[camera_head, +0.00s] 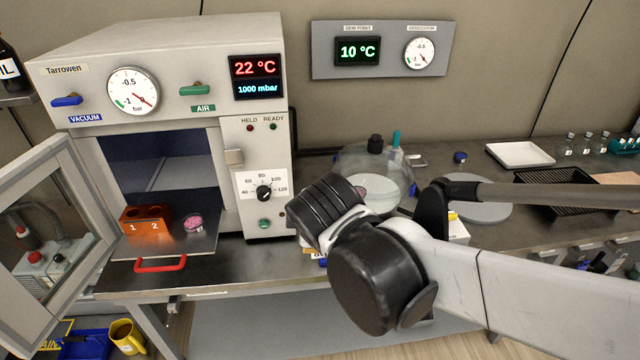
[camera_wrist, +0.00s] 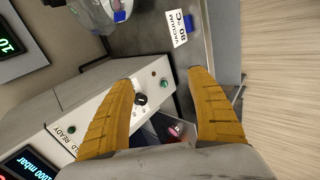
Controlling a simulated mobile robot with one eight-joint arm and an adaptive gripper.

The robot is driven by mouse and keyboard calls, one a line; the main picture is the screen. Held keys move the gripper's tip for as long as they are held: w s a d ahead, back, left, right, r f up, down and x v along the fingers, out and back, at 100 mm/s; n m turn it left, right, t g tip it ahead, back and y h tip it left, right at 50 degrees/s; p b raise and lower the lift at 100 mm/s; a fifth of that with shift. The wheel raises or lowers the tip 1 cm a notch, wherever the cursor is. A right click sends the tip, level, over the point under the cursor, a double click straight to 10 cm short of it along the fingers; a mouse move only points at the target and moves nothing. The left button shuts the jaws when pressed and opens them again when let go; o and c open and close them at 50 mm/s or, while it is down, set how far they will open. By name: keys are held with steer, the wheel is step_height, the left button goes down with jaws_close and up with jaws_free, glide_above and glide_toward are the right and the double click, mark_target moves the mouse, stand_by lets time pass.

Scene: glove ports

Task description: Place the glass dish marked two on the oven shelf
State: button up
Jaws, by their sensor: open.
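The vacuum oven (camera_head: 170,70) has its door open. Its dark shelf (camera_head: 190,250), with a red handle (camera_head: 160,263), sticks out at the front. A small round dish with pink contents (camera_head: 194,223) lies on the shelf's right part; no number is readable on it. It also shows between my fingers in the wrist view (camera_wrist: 174,131). An orange block (camera_head: 146,219) with two round wells marked 1 and 2 sits left of the dish. My gripper (camera_wrist: 160,78) is open, with nothing between its yellow fingers. Its fingers are hidden in the head view.
The open oven door (camera_head: 55,210) stands at the left. A glass dome vessel (camera_head: 350,160) stands on the bench right of the oven, partly behind my arm. A round grey plate (camera_head: 490,205), a black rack (camera_head: 565,190) and a white tray (camera_head: 520,154) lie farther right.

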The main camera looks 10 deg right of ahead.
steer(key=s+d+m, duration=0.4)
steer(key=s+m, duration=0.2)
steer(key=m, duration=0.1)
steer(key=s+d+f+m+g, duration=0.1)
steer(key=s+d+m, duration=0.3)
steer(key=s+m, duration=0.2)
steer(key=m, duration=0.2)
steer(key=shift+d+f+m+g+y, duration=0.2)
steer(key=shift+m+g+y, duration=0.1)
steer(key=shift+y, duration=0.1)
